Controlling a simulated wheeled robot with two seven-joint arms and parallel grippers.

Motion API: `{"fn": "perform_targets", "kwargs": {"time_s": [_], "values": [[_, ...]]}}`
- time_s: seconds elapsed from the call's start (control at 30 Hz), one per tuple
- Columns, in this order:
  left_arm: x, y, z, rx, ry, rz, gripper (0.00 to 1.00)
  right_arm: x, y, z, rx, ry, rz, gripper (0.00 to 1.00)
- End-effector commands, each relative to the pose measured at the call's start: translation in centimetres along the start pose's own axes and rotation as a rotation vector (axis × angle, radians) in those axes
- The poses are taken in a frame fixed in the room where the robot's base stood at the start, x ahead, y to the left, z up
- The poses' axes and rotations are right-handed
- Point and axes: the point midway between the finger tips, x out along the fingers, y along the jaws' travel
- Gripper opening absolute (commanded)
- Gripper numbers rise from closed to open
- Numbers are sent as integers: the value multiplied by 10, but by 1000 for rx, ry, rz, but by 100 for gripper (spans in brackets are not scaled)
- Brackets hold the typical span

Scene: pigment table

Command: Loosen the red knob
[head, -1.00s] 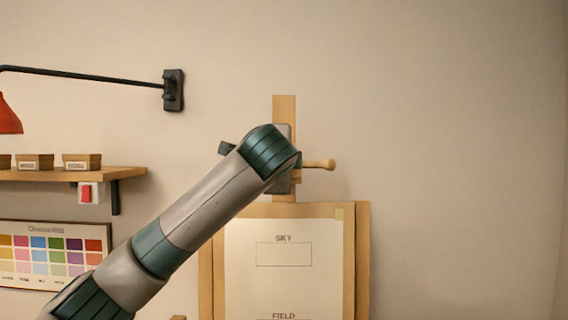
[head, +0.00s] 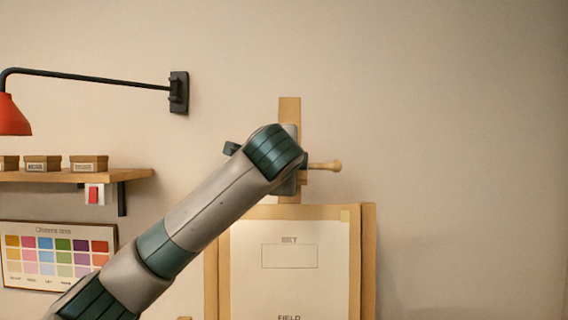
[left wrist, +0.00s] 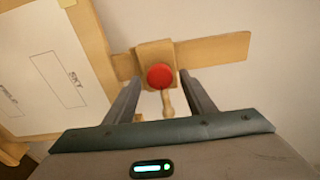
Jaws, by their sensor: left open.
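The red knob (left wrist: 160,76) is round and sits on a wooden block (left wrist: 145,49) on the easel post (left wrist: 215,49) in the left wrist view. My left gripper (left wrist: 159,79) is open, with one finger on each side of the knob in that picture. I cannot tell how far the fingertips reach around it. A wooden handle (left wrist: 167,103) sticks out by the knob and also shows in the head view (head: 325,166). In the head view my left arm hides the knob and most of the gripper. My right gripper is not in view.
The easel board (head: 368,260) with a paper sheet (head: 290,225) stands below the post. A shelf (head: 130,174) with small boxes, a red wall switch (head: 94,195), a colour chart (head: 60,255) and a red lamp (head: 14,115) are at left. The wall at right is bare.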

Motion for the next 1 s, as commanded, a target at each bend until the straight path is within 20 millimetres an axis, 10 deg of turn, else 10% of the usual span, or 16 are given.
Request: {"fn": "perform_targets", "kwargs": {"time_s": [1.0], "values": [[-162, 1, 0, 0, 0, -3, 50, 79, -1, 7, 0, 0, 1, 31]]}}
